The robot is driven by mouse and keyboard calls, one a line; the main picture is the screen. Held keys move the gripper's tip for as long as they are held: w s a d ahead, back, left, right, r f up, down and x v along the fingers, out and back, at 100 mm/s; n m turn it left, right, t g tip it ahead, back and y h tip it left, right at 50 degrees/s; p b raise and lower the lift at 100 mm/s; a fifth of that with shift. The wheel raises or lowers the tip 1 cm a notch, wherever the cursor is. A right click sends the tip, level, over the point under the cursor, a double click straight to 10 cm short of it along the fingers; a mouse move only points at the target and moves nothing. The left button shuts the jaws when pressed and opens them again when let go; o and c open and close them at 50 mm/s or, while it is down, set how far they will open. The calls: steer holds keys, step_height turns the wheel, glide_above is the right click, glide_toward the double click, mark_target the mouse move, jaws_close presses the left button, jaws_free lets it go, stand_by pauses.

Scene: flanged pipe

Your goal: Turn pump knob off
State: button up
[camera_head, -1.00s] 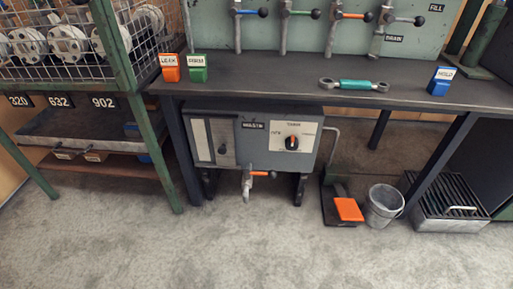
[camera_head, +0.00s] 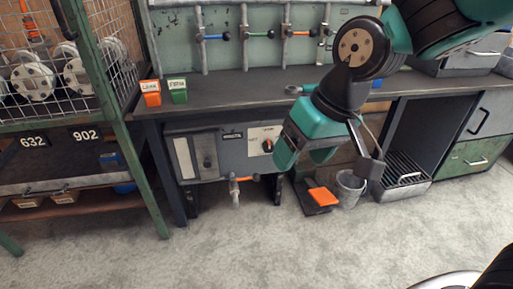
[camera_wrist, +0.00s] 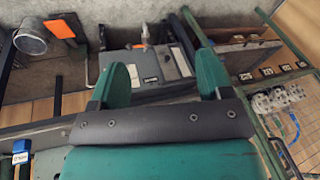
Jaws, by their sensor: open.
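The pump unit (camera_head: 209,163) is a grey box under the bench, with a light control plate on its right side. Its round dark knob (camera_head: 267,146) shows an orange mark in the head view, just left of my gripper. My gripper (camera_head: 304,158) is teal, open and empty, in front of the bench and overlapping the right part of the plate. In the wrist view the pump unit (camera_wrist: 165,66) appears upside down between and beyond the two open fingers of my gripper (camera_wrist: 164,68). I cannot make out the knob there; the left finger covers part of the box.
A valve with an orange handle (camera_head: 240,180) hangs below the pump. An orange pedal (camera_head: 323,196) and metal bucket (camera_head: 349,188) stand right on the floor. The bench top (camera_head: 235,88) overhangs the pump. A wire-cage rack (camera_head: 137,170) stands left. Floor in front is clear.

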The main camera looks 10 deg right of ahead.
steer(key=w+d+f+m+t+h+p, duration=0.1)
steer(key=w+f+m+t+h+p, duration=0.3)
steer(key=w, duration=0.6)
steer(key=w+d+f+m+t+h+p, duration=0.1)
steer(key=w+f+m+p, duration=0.15)
steer(key=w+f, duration=0.6)
steer(key=w+d+f+m+t+h+p, duration=0.2)
steer(key=w+m+t, duration=0.15)
steer(key=w, duration=0.95)
steer(key=n+t+y+p, duration=0.3)
steer(key=t+p, duration=0.5)
glide_toward(270, 148)
steer(key=s, duration=0.8)
steer(key=shift+y, duration=0.3)
steer(key=shift+w+d+r+b, duration=0.1)
steer(key=shift+w+b, duration=4.25)
steer(key=shift+b, duration=0.65)
steer(key=shift+w+r+b, duration=0.15)
steer(key=shift+w+b, duration=4.2)
steer(key=shift+b, duration=0.6)
